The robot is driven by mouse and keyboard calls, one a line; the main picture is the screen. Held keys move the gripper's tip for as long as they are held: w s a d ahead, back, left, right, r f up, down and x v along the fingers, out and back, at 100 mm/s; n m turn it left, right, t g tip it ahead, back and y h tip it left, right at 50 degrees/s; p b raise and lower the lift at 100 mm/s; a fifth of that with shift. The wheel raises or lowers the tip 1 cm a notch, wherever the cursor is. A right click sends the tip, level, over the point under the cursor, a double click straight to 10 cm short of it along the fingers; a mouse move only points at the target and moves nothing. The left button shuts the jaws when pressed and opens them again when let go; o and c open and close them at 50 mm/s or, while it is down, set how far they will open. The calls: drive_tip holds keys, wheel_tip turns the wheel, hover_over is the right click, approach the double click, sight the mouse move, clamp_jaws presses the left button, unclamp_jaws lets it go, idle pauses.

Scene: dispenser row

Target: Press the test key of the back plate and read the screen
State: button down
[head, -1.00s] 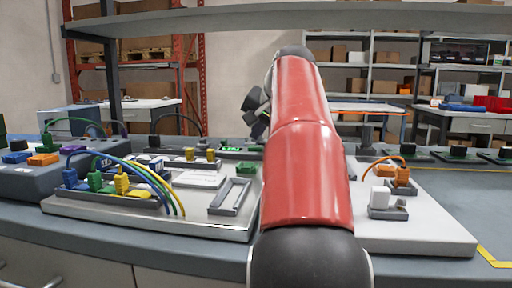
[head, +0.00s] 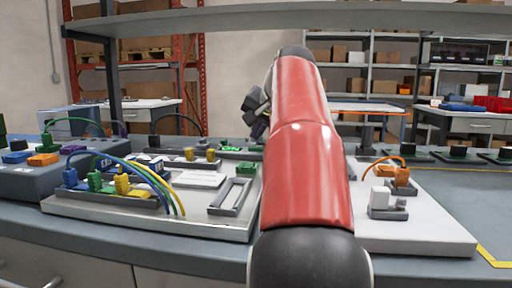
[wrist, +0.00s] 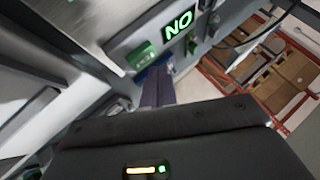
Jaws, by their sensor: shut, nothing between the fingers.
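In the head view the lit screen (head: 230,149) is a small green glow on the back plate (head: 200,164), too small to read. A green block (wrist: 140,55) sits beside the screen; I cannot tell whether it is the test key. My gripper (wrist: 152,88) is shut and empty, its purplish fingers close to the green block; I cannot tell whether they touch. In the head view my gripper (head: 258,127) is partly hidden behind my red arm, above the back plate's right part.
A front plate (head: 235,228) carries blue, green and yellow plugs (head: 122,184) with arching cables and an empty grey frame (head: 230,197). A light plate (head: 430,235) with white and orange plugs lies at right. A grey box (head: 40,180) stands at left. An overhead shelf (head: 300,18) spans above.

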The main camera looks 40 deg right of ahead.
sight(258, 147)
drive_tip(key=shift+f, duration=0.15)
drive_tip(key=shift+f, duration=0.25)
drive_tip(key=shift+f+b, duration=0.5)
idle(0.6)
drive_tip(key=shift+r, duration=0.15)
drive_tip(key=shift+r+p, duration=0.8)
drive_tip(key=shift+p, duration=0.25)
wheel_tip(258, 147, up, 3)
drive_tip(key=p, duration=0.3)
drive_tip(key=shift+f, duration=0.1)
drive_tip(key=shift+r+p, duration=0.4)
drive_tip(key=shift+r, duration=0.65)
